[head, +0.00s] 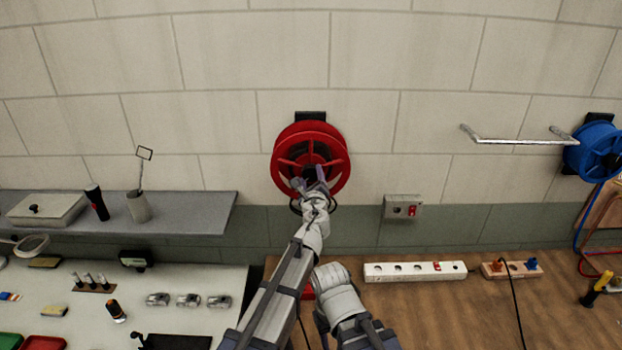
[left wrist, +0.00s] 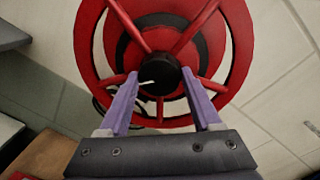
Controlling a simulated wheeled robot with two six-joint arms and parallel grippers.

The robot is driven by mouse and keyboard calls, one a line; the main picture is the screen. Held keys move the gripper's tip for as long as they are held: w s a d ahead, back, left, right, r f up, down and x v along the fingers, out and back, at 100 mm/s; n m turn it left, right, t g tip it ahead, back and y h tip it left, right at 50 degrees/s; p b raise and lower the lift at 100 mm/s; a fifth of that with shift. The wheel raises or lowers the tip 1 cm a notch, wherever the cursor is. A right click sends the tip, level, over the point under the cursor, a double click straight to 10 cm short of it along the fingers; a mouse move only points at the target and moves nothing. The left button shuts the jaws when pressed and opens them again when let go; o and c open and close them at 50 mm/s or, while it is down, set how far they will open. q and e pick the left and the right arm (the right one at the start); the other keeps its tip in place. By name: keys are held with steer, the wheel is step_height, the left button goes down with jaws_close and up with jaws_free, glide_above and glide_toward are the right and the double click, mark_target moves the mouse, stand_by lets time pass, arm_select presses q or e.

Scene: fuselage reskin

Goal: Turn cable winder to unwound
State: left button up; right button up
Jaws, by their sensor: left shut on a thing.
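The cable winder (head: 284,150) is a red spoked reel mounted on the wall, and it fills much of the left wrist view (left wrist: 88,45). A black hub (left wrist: 158,74) with a white mark sits at its centre. My left gripper (head: 311,178) reaches up to the reel's lower middle. In the left wrist view its two purple fingers (left wrist: 160,78) lie on either side of the hub, shut on it. The fingertips hide part of the hub in the head view. Dark cable shows at the reel's lower left. My right gripper is not in view.
A blue reel (head: 592,150) and a metal bar (head: 515,140) are on the wall at right. A socket box (head: 403,207) sits right of the red reel. A white power strip (head: 415,272) lies on the wooden bench. A grey shelf (head: 190,212) is at left.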

arm_select(q)
steer(key=m, duration=0.5)
steer(key=shift+s+f+b, duration=0.1)
steer(key=shift+f+b, duration=0.05)
steer(key=shift+b, duration=0.2)
steer(key=m, duration=0.5)
steer(key=shift+t, duration=0.3)
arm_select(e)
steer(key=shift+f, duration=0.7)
arm_select(q)
steer(key=shift+a+m, duration=0.1)
steer(key=shift+m, duration=0.2)
steer(key=o, duration=1.4)
steer(key=shift+c, duration=0.2)
steer(key=shift+s, duration=0.35)
steer(key=s, duration=0.7)
steer(key=shift+d+b, duration=0.3)
steer(key=shift+b, duration=0.05)
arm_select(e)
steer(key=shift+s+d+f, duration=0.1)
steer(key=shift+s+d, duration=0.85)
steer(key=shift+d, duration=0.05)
